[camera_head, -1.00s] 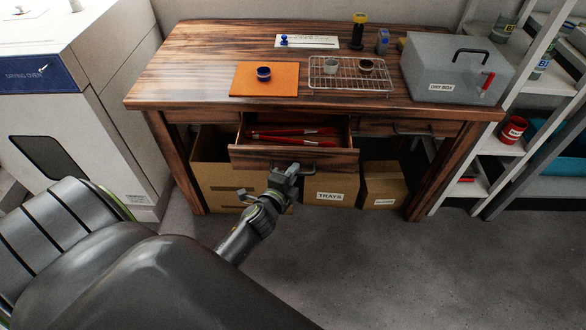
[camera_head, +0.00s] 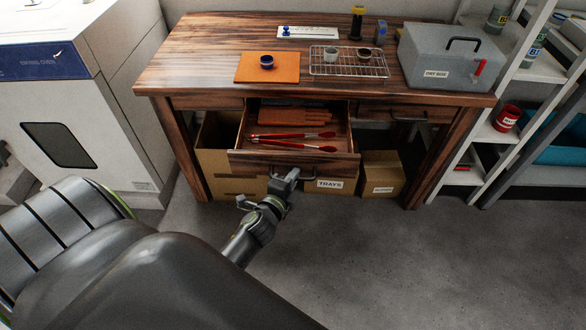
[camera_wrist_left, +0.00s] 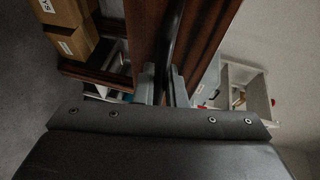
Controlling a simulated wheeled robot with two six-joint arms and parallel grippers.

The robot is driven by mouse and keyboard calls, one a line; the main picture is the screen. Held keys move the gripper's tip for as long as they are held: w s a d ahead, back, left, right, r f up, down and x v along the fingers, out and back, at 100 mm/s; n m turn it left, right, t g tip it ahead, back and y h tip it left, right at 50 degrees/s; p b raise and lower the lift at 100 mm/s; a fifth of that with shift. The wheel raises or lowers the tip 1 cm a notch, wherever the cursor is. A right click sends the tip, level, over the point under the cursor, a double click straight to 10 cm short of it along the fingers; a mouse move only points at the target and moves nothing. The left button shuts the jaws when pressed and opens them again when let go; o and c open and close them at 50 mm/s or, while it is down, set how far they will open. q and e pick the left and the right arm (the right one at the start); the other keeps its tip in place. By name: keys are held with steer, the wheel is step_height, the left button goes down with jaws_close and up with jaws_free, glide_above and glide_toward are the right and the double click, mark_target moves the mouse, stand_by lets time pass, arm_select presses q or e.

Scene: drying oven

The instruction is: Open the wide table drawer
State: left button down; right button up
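The wide drawer (camera_head: 325,163) of the wooden table stands pulled well out. Inside it lie red-handled tools (camera_head: 293,147) and, further back, a flat orange-brown item (camera_head: 295,115). My left gripper (camera_head: 288,178) is at the dark bar handle (camera_head: 309,176) on the drawer front. In the left wrist view the two fingers (camera_wrist_left: 166,84) stand on either side of the dark handle (camera_wrist_left: 174,38), shut on it, with the brown drawer front (camera_wrist_left: 145,30) beyond. My right gripper is in neither view.
The table top (camera_head: 200,60) carries an orange mat (camera_head: 250,76), a wire rack (camera_head: 375,72) and a grey dry box (camera_head: 430,62). Cardboard boxes (camera_head: 383,182) stand underneath. A drying oven (camera_head: 90,110) is left, shelves (camera_head: 490,150) right. Floor in front is clear.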

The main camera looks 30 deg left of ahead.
arm_select(q)
steer(key=c, duration=1.5)
jaws_free()
steer(key=v, duration=1.7)
steer(key=shift+s+p, duration=0.2)
steer(key=shift+p, duration=0.25)
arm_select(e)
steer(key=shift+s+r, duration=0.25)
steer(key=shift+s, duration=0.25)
arm_select(q)
steer(key=shift+r, duration=0.1)
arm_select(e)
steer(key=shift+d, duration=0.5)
